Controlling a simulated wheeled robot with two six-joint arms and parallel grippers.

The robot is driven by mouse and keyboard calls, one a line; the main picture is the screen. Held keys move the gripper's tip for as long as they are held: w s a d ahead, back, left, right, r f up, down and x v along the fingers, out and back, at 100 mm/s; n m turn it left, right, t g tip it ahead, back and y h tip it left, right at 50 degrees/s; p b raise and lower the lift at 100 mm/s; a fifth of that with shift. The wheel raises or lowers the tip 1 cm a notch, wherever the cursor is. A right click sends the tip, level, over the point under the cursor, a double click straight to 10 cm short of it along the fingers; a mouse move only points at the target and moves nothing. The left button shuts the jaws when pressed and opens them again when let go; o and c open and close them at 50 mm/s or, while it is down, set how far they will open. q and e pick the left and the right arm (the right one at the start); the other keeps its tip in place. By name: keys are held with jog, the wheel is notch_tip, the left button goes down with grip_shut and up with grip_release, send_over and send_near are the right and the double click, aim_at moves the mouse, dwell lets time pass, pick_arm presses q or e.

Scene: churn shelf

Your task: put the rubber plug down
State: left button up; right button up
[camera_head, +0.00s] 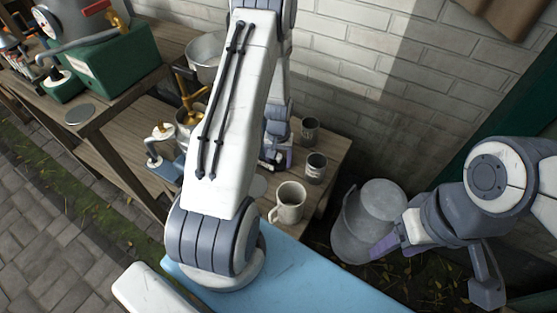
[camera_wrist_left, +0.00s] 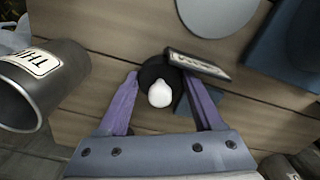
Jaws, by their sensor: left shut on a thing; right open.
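My left gripper (camera_wrist_left: 160,100) is shut on a dark, round rubber plug (camera_wrist_left: 151,72) with a pale, rounded knob, seen from above between the purple fingers. A small dark-edged label plate (camera_wrist_left: 199,65) lies across the plug's upper right. Wooden planks (camera_wrist_left: 110,60) lie below; I cannot tell whether the plug touches them. In the head view my left gripper (camera_head: 277,153) is over the lower wooden shelf (camera_head: 335,152), mostly behind my arm, and the plug is hidden. My right gripper (camera_head: 432,262) is open and empty at the right, beside a grey metal churn.
Two labelled tin mugs (camera_head: 310,130) (camera_head: 316,168) and a cream mug (camera_head: 289,203) stand right of the left gripper. The grey churn (camera_head: 352,225) stands beyond the shelf's right end. A grey disc (camera_wrist_left: 218,12) and blue pad (camera_wrist_left: 286,45) lie close by.

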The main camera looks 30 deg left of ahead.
pick_arm(q)
jog(key=shift+f, duration=0.1)
jog(key=o, duration=0.9)
jog(key=shift+o, duration=0.9)
